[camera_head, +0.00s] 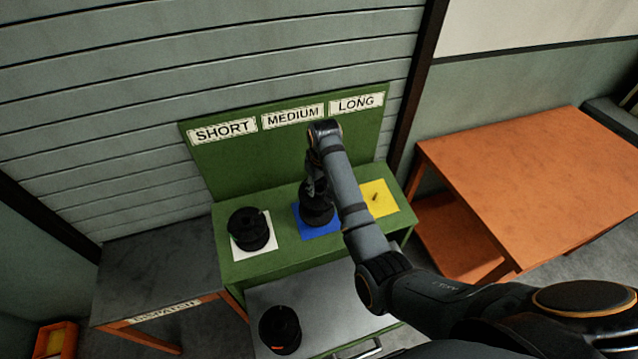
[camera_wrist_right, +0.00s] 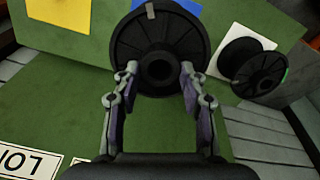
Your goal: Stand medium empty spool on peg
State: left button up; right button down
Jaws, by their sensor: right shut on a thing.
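A black spool (camera_head: 318,214) is upright at the blue square (camera_head: 306,233) under the MEDIUM label (camera_head: 292,116). My right gripper (camera_head: 314,186) is over it from above, partly hidden by my own arm. In the right wrist view the two fingers (camera_wrist_right: 160,78) are shut on this spool (camera_wrist_right: 160,30) near its central hub. The blue square (camera_wrist_right: 182,4) shows behind its flange. The spool hides any peg there, and I cannot tell whether it rests on the square. My left gripper is in neither view.
Another black spool (camera_head: 249,229) stands on the white square (camera_head: 238,250) under SHORT. The yellow square (camera_head: 381,203) under LONG holds a small peg and no spool. A third spool (camera_head: 280,329) is on the grey surface (camera_head: 330,300) in front. An orange table (camera_head: 540,170) stands right.

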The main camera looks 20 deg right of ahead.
jog(key=shift+w+f+b, duration=0.25)
jog(key=shift+f+b, duration=0.3)
jog(key=shift+f, duration=0.7)
jog(key=shift+w+f+b, duration=0.2)
jog(key=shift+f+b, duration=0.3)
jog(key=shift+f, duration=0.75)
jog(key=c, duration=0.7)
grip_release()
jog(key=shift+o, duration=0.2)
jog(key=r, duration=0.4)
jog(key=s+r, duration=0.1)
jog(key=r, duration=0.3)
jog(key=s+r, duration=0.1)
jog(key=r, duration=0.2)
jog(key=shift+r, duration=0.4)
